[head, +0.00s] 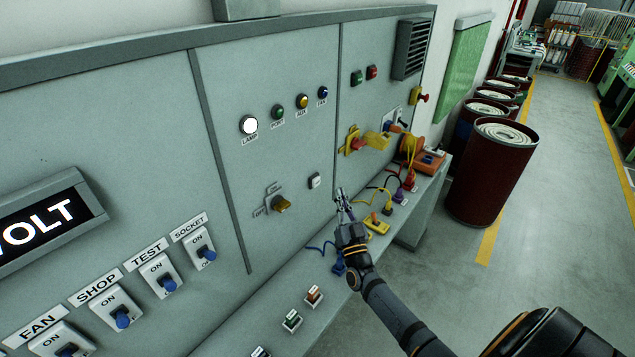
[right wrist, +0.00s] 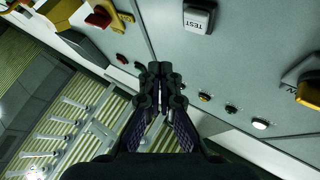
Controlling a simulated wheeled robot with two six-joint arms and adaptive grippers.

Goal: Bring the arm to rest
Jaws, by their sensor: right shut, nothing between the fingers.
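My right arm comes in from the lower right of the head view. Its gripper (head: 342,196) is in front of the grey panel (head: 290,160), to the right of a small white push button (head: 315,181) and a yellow rotary knob (head: 281,205). In the right wrist view the gripper's two fingers (right wrist: 160,70) are together, with nothing between them. That view also shows the push button, marked TEST (right wrist: 197,18), ahead of the fingertips, apart from them. The gap between fingertips and panel is hard to judge. My left gripper is not in view.
A white lamp (head: 249,125) is lit on the panel. Blue-tipped toggle switches (head: 165,276) line its lower left. A ledge below carries plugs, cables and an orange reel (head: 411,148). Dark red drums (head: 492,175) stand at right. The floor (head: 560,190) beside them is clear.

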